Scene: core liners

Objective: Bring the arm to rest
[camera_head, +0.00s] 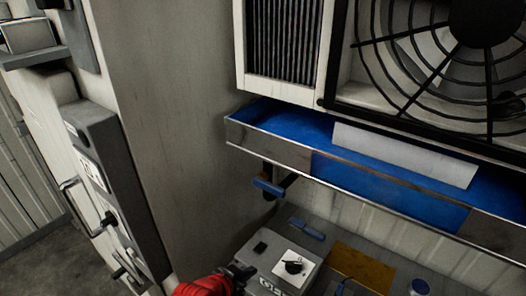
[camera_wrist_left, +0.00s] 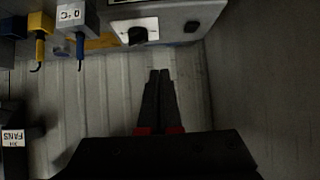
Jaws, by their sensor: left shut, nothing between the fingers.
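My left gripper (camera_head: 238,273) shows at the bottom of the head view, with red parts behind its dark fingers. It is in front of a grey box with a black knob (camera_head: 293,266). In the left wrist view the two dark fingers (camera_wrist_left: 160,76) lie together with nothing between them. The knob (camera_wrist_left: 138,36) on its white plate is beyond and a little left of the fingertips there. The rest of my left arm is hidden below the head view. My right gripper is not in view.
A metal-edged shelf with a blue surface (camera_head: 278,121) holds a white core liner (camera_head: 405,154) below a caged fan (camera_head: 440,60). A pale wall panel (camera_head: 175,120) stands at left. Yellow (camera_wrist_left: 40,38) and blue (camera_wrist_left: 80,38) connectors hang near the gripper.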

